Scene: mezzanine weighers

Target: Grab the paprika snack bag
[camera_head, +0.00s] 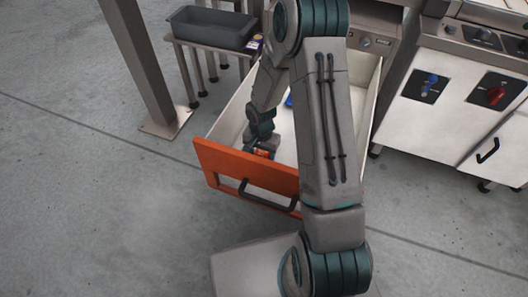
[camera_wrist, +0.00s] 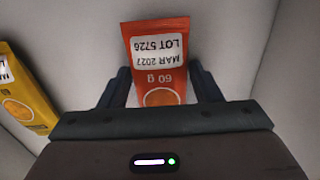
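A red-orange snack bag (camera_wrist: 158,50) lies on the pale drawer floor in the wrist view, with "60 g", "MAR 2027" and "LOT 5726" printed upside down. No flavour name is readable; its colour fits paprika. Its lower end is hidden by my gripper. My gripper (camera_wrist: 162,88) is open, one finger on each side of the bag, with a gap showing on both sides. In the head view my gripper (camera_head: 262,143) is down inside the drawer, just behind its orange front, with a bit of the bag (camera_head: 263,153) showing.
The open drawer (camera_head: 228,160) has white walls and an orange front with a dark handle. A yellow bag (camera_wrist: 25,95) lies left of my gripper. A blue item (camera_head: 288,101) is deeper in the drawer. A dark tray (camera_head: 210,27) sits on a stand behind; a post (camera_head: 140,60) stands left.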

